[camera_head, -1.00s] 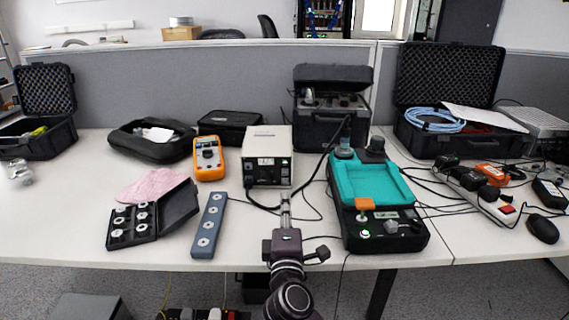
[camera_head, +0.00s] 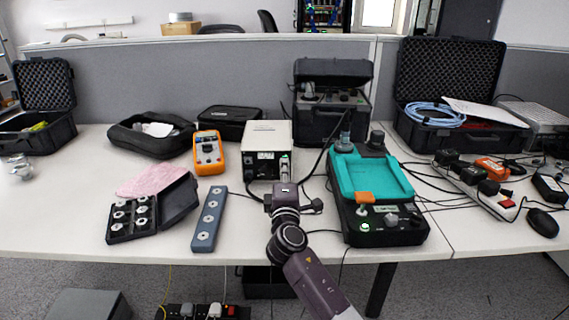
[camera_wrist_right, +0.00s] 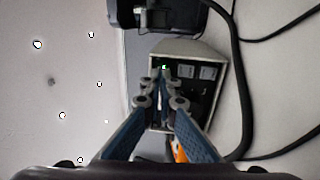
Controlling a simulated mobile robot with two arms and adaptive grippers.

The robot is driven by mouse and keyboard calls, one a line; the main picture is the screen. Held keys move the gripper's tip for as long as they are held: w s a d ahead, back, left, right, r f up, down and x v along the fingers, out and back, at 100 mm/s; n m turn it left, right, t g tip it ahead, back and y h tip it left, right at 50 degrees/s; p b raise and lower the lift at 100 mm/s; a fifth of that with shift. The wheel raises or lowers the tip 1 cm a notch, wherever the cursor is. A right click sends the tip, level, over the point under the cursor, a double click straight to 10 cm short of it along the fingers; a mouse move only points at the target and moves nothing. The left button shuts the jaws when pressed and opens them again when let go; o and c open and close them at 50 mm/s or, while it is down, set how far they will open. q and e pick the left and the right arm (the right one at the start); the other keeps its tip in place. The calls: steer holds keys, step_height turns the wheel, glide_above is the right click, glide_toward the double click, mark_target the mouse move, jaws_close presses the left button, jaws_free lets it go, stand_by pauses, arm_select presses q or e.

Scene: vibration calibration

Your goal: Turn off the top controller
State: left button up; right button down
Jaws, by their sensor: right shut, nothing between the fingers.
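A beige box controller (camera_head: 267,133) stands at the middle of the table, with a dark front panel and a green-lit spot at its right side. My right gripper (camera_head: 285,168) is directly in front of that panel, its shut, empty fingers pointing at the green-lit side. In the right wrist view the fingertips (camera_wrist_right: 161,82) lie just below the green light on the controller (camera_wrist_right: 216,58) and cover part of the panel. I cannot tell whether they touch it. My left gripper is not in view.
A teal-topped device (camera_head: 365,178) with a green-lit button stands close on the right. An orange multimeter (camera_head: 208,153) and a grey-blue strip (camera_head: 209,219) lie on the left. A black case (camera_head: 330,124) stands behind. Cables run across the table beside the controller.

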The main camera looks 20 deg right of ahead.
mark_target(285, 156)
steer(key=shift+x, duration=1.1)
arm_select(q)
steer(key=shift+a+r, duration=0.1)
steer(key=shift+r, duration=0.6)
arm_select(e)
steer(key=shift+w, duration=0.1)
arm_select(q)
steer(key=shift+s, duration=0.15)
